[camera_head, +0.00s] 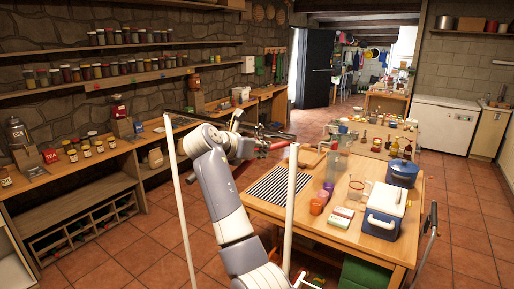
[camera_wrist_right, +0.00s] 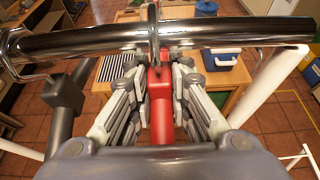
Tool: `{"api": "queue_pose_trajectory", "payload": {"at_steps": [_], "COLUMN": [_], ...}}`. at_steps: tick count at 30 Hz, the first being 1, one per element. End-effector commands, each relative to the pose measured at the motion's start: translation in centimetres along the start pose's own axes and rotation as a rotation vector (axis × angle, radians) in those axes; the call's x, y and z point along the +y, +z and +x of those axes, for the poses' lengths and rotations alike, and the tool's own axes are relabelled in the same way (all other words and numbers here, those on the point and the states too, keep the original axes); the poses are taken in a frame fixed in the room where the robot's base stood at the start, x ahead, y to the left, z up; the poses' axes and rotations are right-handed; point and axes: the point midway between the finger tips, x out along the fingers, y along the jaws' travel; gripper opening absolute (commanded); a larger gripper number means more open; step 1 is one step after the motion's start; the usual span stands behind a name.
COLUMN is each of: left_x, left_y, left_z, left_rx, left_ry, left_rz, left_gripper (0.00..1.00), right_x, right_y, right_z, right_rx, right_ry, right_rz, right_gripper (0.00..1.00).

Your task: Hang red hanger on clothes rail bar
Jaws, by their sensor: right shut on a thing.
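The red hanger (camera_wrist_right: 161,100) is between the fingers of my right gripper (camera_wrist_right: 160,75), which is shut on its red body. In the head view a little of the red hanger (camera_head: 279,146) shows beside my right gripper (camera_head: 259,146). The chrome rail bar (camera_wrist_right: 235,34) runs across the top of the wrist view, just beyond the fingertips. The hanger's metal hook (camera_wrist_right: 153,35) crosses the bar. I cannot tell whether it rests on it. The rail's white posts stand at left (camera_head: 180,205) and right (camera_head: 291,205). My left gripper is not in view.
A dark grey hanger-like piece (camera_wrist_right: 65,94) with a wire hook is at the bar's left. A wooden table (camera_head: 340,222) with a striped mat (camera_head: 279,187), cups and a blue cooler (camera_head: 384,212) stands behind the rail. Shelves (camera_head: 60,180) line the left wall.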

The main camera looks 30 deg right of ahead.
Motion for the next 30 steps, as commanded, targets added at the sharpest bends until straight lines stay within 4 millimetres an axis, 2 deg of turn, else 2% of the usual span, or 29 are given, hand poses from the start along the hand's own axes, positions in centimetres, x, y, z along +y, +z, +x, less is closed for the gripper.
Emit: {"api": "queue_pose_trajectory", "payload": {"at_steps": [11, 12, 14, 15, 25, 30], "left_x": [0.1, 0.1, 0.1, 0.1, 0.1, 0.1], "left_y": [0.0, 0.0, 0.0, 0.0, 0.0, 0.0], "left_z": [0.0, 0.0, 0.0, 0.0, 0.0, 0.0], "left_rx": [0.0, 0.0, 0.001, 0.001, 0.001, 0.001], "left_ry": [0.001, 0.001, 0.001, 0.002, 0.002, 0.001], "left_rz": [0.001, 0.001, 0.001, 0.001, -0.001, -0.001], "left_gripper": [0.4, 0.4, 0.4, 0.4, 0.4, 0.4], "right_x": [0.0, 0.0, 0.0, 0.0, 0.0, 0.1], "right_y": [-0.1, -0.1, 0.0, 0.0, -0.1, 0.0], "right_z": [0.2, 0.2, 0.2, 0.2, 0.0, -1.8], "right_rx": [-0.001, -0.001, -0.001, -0.001, 0.0, -0.002], "right_ry": [0.0, 0.0, 0.0, 0.0, 0.0, 0.002], "right_rz": [0.0, 0.0, 0.0, 0.0, -0.001, -0.001], "right_gripper": [0.0, 0.25, 0.38, 0.41, 0.41, 0.41]}}
